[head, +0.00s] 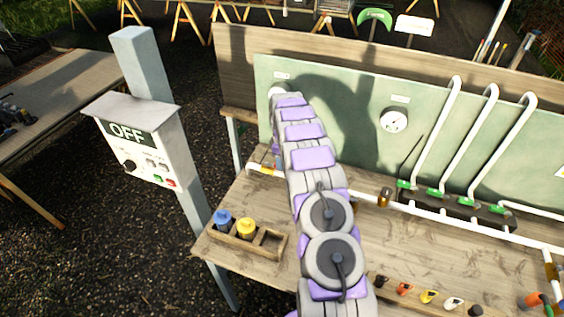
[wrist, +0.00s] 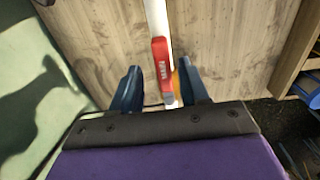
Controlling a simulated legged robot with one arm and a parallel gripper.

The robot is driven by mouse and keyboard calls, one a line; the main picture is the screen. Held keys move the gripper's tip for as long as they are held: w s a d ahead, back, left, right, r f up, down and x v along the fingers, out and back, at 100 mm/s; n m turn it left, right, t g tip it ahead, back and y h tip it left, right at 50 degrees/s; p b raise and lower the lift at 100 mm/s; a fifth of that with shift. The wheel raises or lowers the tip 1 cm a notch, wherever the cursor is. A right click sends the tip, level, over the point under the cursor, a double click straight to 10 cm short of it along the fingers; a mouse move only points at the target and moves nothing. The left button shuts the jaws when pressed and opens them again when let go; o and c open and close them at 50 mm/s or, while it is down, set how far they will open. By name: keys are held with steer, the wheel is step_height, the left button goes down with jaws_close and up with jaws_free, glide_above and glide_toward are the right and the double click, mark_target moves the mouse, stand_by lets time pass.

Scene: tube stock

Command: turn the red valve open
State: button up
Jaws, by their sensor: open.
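The red valve handle (wrist: 160,66) shows in the wrist view, with small unreadable lettering on it. It lies along the white pipe (wrist: 156,18), roughly in line with it. My gripper (wrist: 158,78) is open, with one blue finger on each side of the handle. I see a gap between each finger and the handle, and cannot tell how far the fingers are above it. A yellow-orange part shows beside the handle, partly behind the right finger. In the head view my arm hides the valve and the gripper.
A wooden tray (head: 251,252) with a blue and a yellow item stands at the bench's left end. A green panel (head: 350,115) with gauges (head: 394,120) rises behind. A grey control box reading OFF (head: 140,140) stands on a post left of the bench.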

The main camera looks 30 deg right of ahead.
step_height(320, 180, up, 16)
steer(key=shift+r+p, duration=0.25)
steer(key=shift+p, duration=0.15)
stand_by(0.3)
